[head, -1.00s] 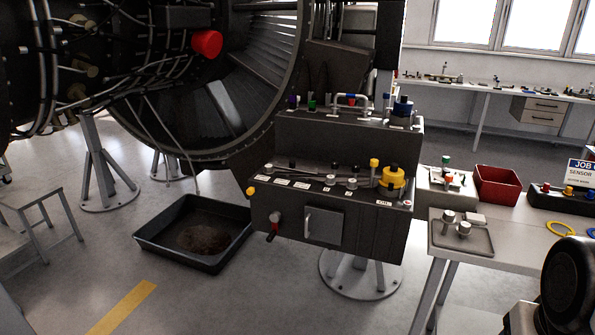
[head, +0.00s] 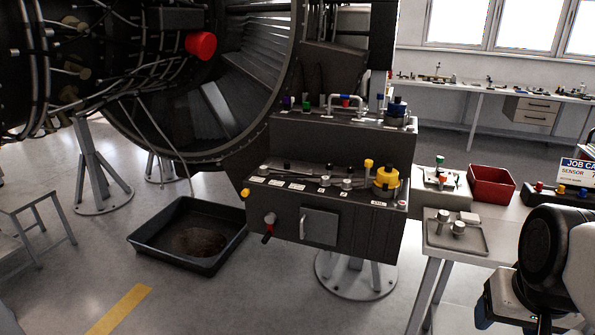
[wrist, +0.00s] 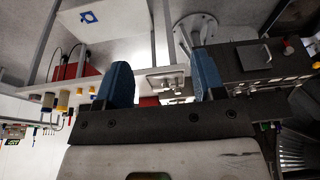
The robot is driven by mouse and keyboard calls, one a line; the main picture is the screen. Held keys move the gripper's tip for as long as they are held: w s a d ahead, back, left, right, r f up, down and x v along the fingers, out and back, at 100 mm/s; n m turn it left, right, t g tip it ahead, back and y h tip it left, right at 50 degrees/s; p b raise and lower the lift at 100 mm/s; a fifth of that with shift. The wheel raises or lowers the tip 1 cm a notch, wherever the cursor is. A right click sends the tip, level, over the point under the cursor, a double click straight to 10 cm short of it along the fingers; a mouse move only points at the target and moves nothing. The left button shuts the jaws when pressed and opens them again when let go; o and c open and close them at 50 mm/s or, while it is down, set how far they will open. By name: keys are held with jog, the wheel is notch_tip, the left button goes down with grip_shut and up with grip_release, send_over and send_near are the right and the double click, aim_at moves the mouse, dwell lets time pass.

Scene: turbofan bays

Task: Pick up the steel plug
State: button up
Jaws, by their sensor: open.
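Small steel cylinders stand on a grey tray (head: 434,238) on the right-hand bench; one steel plug-like piece (head: 459,227) is at the front and another (head: 443,216) is behind it. I cannot tell which is the steel plug. In the wrist view, steel pieces (wrist: 170,82) appear beyond and between the blue fingertips. My gripper (wrist: 163,78) is open, with nothing between its fingers, and apart from the pieces. In the head view my arm is at the lower right, right of the tray; the fingertips cannot be made out there.
A dark console (head: 358,225) with knobs and a yellow valve (head: 386,178) stands left of the tray. A red bin (head: 491,185) and a light fixture box (head: 436,190) sit behind it. A black drip pan (head: 170,250) lies on the floor.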

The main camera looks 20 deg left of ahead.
jog(key=w+a+r+n+t+y, duration=0.1)
jog(key=w+a+t, duration=0.1)
jog(key=w+a, duration=0.85)
jog(key=w+a+r+n+t+y, duration=0.1)
jog(key=w+a+n+y, duration=0.1)
jog(key=w+a, duration=0.9)
jog(key=w+a+r+n+t+y, duration=0.15)
jog(key=w+a, duration=0.45)
jog(key=w, duration=0.9)
jog(key=w+a+f+t, duration=0.1)
jog(key=w+a+f, duration=0.2)
jog(key=w+a, duration=0.35)
jog(key=w+a+f+t, duration=0.1)
jog(key=w+a+f, duration=0.15)
jog(key=a, duration=0.65)
jog(key=n+t+y, duration=0.1)
jog(key=t+y, duration=0.1)
send_near(264, 174)
jog(key=w, duration=0.1)
jog(key=w+a+r, duration=0.1)
jog(key=shift+w+a+r, duration=0.25)
jog(key=shift+a+r, duration=0.05)
jog(key=shift+r, duration=0.05)
jog(key=shift+x, duration=1.3)
